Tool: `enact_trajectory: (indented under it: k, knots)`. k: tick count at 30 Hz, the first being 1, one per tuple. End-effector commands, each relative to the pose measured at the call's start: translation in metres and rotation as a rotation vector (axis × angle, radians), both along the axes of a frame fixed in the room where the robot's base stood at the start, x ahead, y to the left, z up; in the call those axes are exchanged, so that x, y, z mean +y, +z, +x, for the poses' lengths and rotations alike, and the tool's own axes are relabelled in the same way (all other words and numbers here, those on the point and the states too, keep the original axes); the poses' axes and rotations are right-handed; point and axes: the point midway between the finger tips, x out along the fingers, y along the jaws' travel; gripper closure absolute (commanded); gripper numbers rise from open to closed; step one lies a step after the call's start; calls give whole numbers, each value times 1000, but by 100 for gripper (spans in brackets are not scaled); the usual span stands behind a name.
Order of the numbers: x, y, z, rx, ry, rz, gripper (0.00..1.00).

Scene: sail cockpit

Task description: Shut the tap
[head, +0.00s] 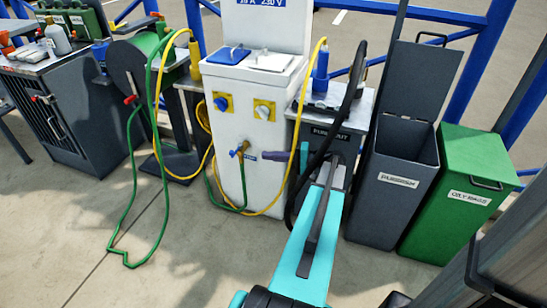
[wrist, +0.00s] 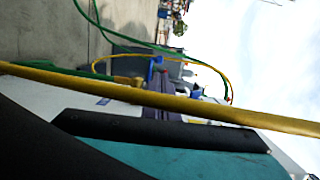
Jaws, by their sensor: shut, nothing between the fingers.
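The brass tap (head: 241,149) with a blue handle (head: 233,153) is on the front of the white service pedestal (head: 230,110). A green hose hangs below it. My gripper (head: 267,155) is just right of the tap, its dark fingers shut and empty, pointing left at it. A small gap seems to lie between them. In the wrist view the brass tap body (wrist: 130,81) and blue handle (wrist: 155,68) show beyond my fingers (wrist: 160,100). The yellow hose crosses close to the lens and hides part of the view. I cannot tell the handle's exact angle.
The yellow hose (head: 300,105) hangs beside my wrist, and a thick black hose (head: 340,110) loops by the pump-out cabinet (head: 320,133). A grey bin (head: 395,190) and a green bin (head: 455,205) stand right. Open floor lies front left, with green hose (head: 118,235) on it.

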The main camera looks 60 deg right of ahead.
Motion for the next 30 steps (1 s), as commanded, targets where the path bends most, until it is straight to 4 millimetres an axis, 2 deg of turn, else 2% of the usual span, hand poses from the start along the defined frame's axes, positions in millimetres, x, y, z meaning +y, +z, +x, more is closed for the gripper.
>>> enact_trajectory:
  k: [18,24,30]
  knots:
    - [35,-7,81,1,2,0,100]
    - [42,-7,96,0,2,0,100]
    - [43,-7,101,0,1,1,100]
